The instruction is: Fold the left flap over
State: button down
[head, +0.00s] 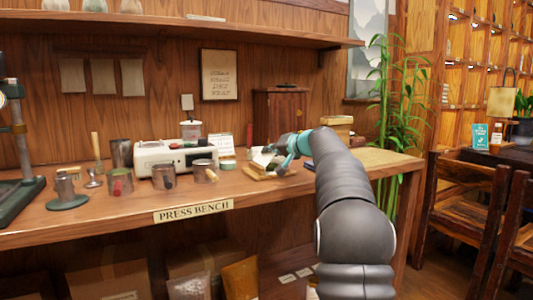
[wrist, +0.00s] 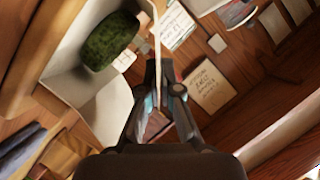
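The dark green pressed tea cake (wrist: 108,42) lies on a white paper wrapper (wrist: 62,58) in the wrist view. One pale flap (wrist: 157,28) stands up edge-on as a thin strip and runs down between my fingertips. Another pale part of the paper (wrist: 103,108) spreads out beside my gripper. My gripper (wrist: 160,70) is nearly closed, with the standing flap pinched between its fingers. In the head view my gripper (head: 274,150) is low over the bench, by the white paper (head: 262,158); the cake is hidden there.
The press bench (head: 130,207) holds a white scale (head: 160,160), metal cups (head: 120,181) and a press stand (head: 20,150) to the left. A wooden cabinet (head: 279,112) stands behind my gripper. A woven mat (head: 385,158) lies at the right, with free room on it.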

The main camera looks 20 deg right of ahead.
jog(key=shift+d+f+m+y, duration=0.3)
jog(key=shift+f+m, duration=0.05)
jog(key=shift+m, duration=0.25)
jog(key=c, duration=1.4)
grip_release()
jog(key=shift+r, duration=0.1)
notch_tip(320, 180, up, 10)
